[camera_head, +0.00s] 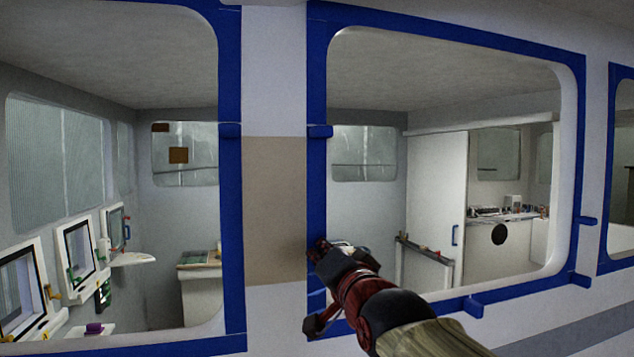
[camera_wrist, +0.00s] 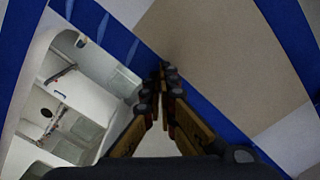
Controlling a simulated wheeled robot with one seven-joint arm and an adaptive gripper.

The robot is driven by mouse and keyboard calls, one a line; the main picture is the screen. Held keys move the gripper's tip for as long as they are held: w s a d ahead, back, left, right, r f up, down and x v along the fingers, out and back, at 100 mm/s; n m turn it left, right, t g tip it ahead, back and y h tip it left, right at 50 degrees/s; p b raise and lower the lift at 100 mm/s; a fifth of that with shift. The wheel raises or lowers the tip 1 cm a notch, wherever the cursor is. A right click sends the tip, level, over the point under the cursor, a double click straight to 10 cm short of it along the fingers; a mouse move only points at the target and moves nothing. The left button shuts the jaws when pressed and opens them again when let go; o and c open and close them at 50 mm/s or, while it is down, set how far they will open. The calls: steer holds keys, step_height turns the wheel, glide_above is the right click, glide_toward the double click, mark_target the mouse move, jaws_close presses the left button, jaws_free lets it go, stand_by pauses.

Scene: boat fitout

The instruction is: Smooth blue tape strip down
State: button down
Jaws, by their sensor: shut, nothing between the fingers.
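Blue tape strips frame the windows on the white wall. One strip (camera_head: 317,190) runs down the left side of the middle window, and a blue strip crosses the wrist view diagonally (camera_wrist: 122,40). My gripper (camera_head: 318,248) is at the lower part of that left strip, with its fingertips together and empty. In the wrist view my gripper (camera_wrist: 168,72) points at the blue strip, between the beige panel and the window opening. I cannot tell whether the tips touch the tape.
A beige panel (camera_head: 274,205) lies left of the strip. Short blue tabs stick out from the tape, one at the upper left (camera_head: 320,131), one at the bottom (camera_head: 473,307) and one at the right (camera_head: 586,221). Through the windows I see a cabin with monitors (camera_head: 78,250).

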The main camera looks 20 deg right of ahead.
mark_target(317, 278)
steer(key=shift+f+b, duration=0.8)
steer(key=shift+f, duration=0.1)
steer(key=shift+f, duration=0.1)
steer(key=shift+f+b, duration=1.5)
steer(key=shift+b, duration=0.4)
steer(key=shift+f, duration=0.15)
steer(key=shift+f+b, duration=0.6)
steer(key=shift+b, duration=0.2)
steer(key=shift+r, duration=0.1)
steer(key=shift+s, duration=0.15)
